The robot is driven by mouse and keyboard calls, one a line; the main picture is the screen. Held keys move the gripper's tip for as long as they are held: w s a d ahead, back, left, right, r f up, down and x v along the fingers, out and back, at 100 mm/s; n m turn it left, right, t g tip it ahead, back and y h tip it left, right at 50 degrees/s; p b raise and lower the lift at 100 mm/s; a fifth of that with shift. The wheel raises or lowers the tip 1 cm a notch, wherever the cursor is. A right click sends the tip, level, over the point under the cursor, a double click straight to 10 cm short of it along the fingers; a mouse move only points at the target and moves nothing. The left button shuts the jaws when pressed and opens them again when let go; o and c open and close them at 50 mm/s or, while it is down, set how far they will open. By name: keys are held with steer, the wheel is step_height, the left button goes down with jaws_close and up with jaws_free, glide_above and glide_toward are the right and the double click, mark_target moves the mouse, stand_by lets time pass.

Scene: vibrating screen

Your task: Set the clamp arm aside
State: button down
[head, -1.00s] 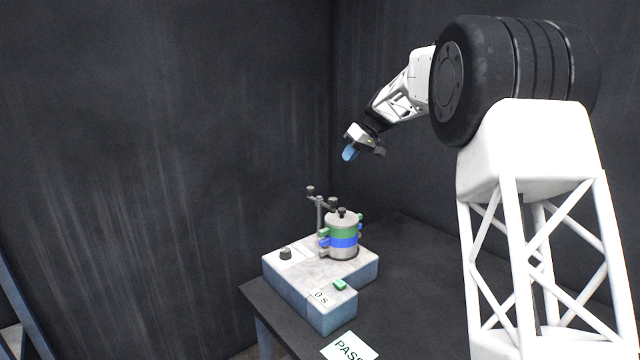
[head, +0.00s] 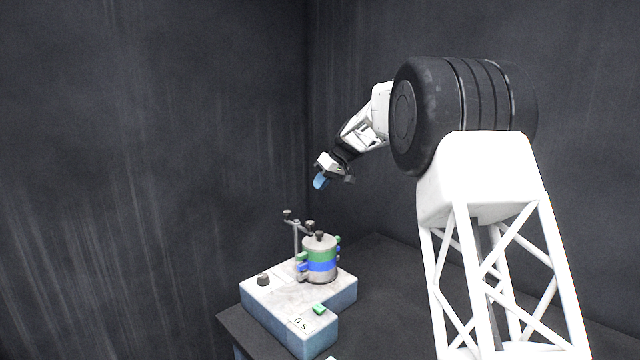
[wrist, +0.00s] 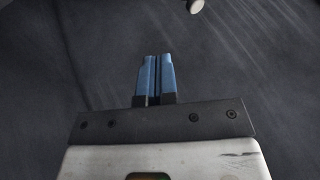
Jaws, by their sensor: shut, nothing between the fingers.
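The clamp arm (head: 298,222) is a dark bar with knobs, carried on an upright grey post (head: 296,242) behind the sieve stack (head: 320,260). Its right end reaches to the top of the stack; I cannot tell whether it touches the lid. The stack is a grey cylinder with a green and a blue band, standing on the shaker base (head: 290,296). My gripper (head: 320,181) is above the stack, clear of it, with its blue fingers pointing down. In the wrist view the blue fingers (wrist: 155,78) are together with nothing between them.
The base has a black knob (head: 263,280), a green button (head: 319,309) and a display reading "0 s" (head: 299,323). It stands on a dark table (head: 385,290), with bare tabletop to its right. Dark walls stand behind. A small pale round thing (wrist: 195,6) shows at the wrist view's top edge.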

steer(key=s+a+f, duration=0.2)
steer(key=a+f, duration=0.5)
steer(key=shift+a+f, duration=0.15)
steer(key=shift+a, duration=0.15)
steer(key=shift+s, duration=0.1)
